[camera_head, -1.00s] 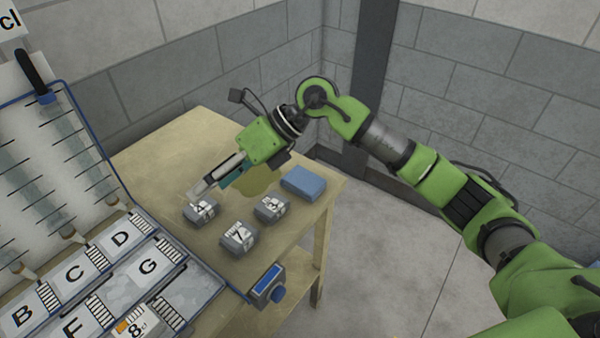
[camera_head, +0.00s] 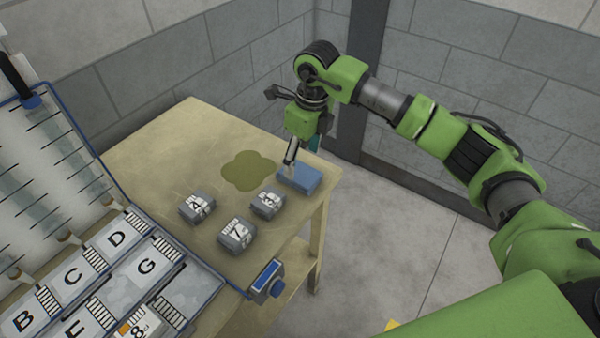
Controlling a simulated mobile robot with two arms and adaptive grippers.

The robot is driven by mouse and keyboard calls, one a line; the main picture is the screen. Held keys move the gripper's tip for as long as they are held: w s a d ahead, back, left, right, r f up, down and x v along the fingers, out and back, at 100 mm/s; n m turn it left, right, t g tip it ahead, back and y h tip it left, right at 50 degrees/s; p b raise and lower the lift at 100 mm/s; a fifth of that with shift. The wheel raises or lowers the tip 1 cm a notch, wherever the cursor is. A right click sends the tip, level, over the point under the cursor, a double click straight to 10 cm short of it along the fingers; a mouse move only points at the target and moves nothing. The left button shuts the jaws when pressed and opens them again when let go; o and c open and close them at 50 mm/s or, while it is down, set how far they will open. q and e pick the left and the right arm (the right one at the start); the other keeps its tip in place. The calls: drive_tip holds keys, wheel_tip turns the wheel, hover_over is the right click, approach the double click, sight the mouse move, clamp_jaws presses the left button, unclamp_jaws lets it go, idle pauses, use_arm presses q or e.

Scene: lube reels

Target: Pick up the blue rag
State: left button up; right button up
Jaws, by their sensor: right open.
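The blue rag (camera_head: 302,180) is a folded block lying on the right end of the wooden table, near its edge. My right gripper (camera_head: 289,168) points down at the rag's left end, with its fingertips at or just above the rag's top. It is open and holds nothing that I can see. I cannot tell whether the fingertips touch the rag. The far finger is mostly hidden behind the near one. My left gripper is not in view.
Several grey numbered blocks, such as the one marked 7 (camera_head: 236,235), stand on the table (camera_head: 150,165). A greenish spill (camera_head: 248,171) lies left of the rag. A rack with lettered bins (camera_head: 75,275) fills the lower left. A blue-grey device (camera_head: 267,278) sits at its corner.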

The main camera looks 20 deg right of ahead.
sight(301, 172)
drive_tip(key=shift+a+f, duration=0.1)
drive_tip(key=shift+f, duration=0.2)
wheel_tip(301, 172, down, 4)
drive_tip(key=shift+s+a+r+p, duration=0.1)
drive_tip(key=shift+r+p, duration=0.1)
drive_tip(key=shift+p, duration=1)
drive_tip(key=shift+f, duration=0.6)
drive_tip(key=c, duration=1.2)
